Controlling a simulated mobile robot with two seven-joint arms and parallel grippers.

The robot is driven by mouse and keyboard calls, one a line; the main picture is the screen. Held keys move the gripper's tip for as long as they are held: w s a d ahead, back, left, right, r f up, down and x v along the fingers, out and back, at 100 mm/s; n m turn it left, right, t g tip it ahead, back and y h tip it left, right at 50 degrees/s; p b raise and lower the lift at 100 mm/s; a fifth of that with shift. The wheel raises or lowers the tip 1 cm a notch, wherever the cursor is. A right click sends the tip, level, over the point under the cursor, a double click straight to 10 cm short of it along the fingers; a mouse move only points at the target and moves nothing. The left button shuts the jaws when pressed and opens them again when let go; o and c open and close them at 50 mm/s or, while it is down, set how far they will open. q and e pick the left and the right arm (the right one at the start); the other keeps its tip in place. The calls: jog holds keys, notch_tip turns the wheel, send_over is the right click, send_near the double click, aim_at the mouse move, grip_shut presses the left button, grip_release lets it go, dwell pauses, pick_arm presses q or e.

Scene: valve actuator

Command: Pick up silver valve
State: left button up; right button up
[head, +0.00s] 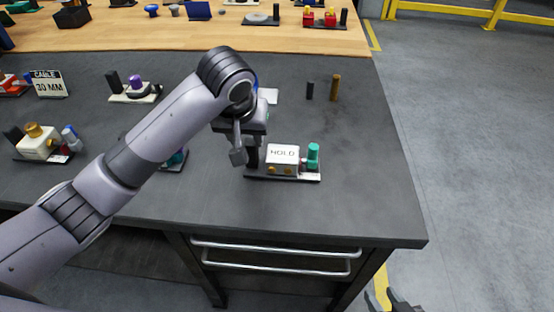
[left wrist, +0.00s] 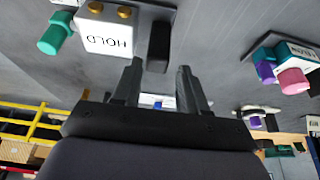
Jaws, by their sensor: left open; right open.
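I cannot single out a silver valve with certainty; a small grey knob (head: 174,10) stands far back on the wooden table. My left gripper (head: 245,157) is open above the dark bench, at the left end of the HOLD unit (head: 283,154). This unit has a white box, a teal knob, gold studs and a black post (head: 252,152). In the left wrist view the black post (left wrist: 159,46) appears just beyond and between the open fingertips (left wrist: 159,72); contact cannot be judged. My right gripper (head: 393,303) is only partly in view at the bottom edge, away from the bench.
A dark peg (head: 310,90) and a brass peg (head: 335,88) stand behind the HOLD unit. Units with a purple knob (head: 136,87) and a gold knob (head: 36,143) sit left. My left arm hides part of the bench. The bench's right side (head: 365,185) is clear.

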aim_at(251, 141)
pick_arm(q)
jog(key=shift+d+x, duration=0.2)
jog(key=shift+x, duration=2.7)
jog(key=shift+r, duration=0.15)
grip_shut()
